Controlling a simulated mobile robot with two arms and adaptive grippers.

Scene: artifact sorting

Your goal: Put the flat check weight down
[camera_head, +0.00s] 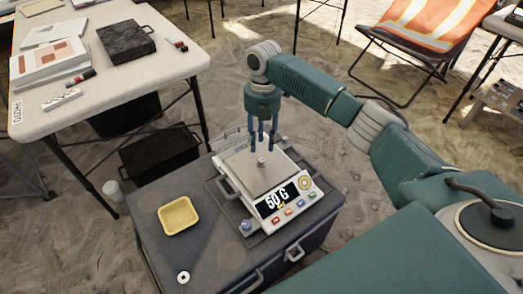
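A small grey weight (262,162) rests on the bare metal pan of the scale (257,177); it appears to be the check weight, but it is too small to tell its exact shape. The scale's display reads 50 G. My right gripper (263,146) points down just above the weight, with its blue fingers apart and nothing visible between them. The weight looks clear of the fingertips. My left gripper is not in view.
The scale stands on a dark grey case (210,238). A yellow tray (178,215), a white ring (183,277) and a small blue object (246,225) are also on it. A white table (150,70) with papers and a black box (126,40) stands at the left.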

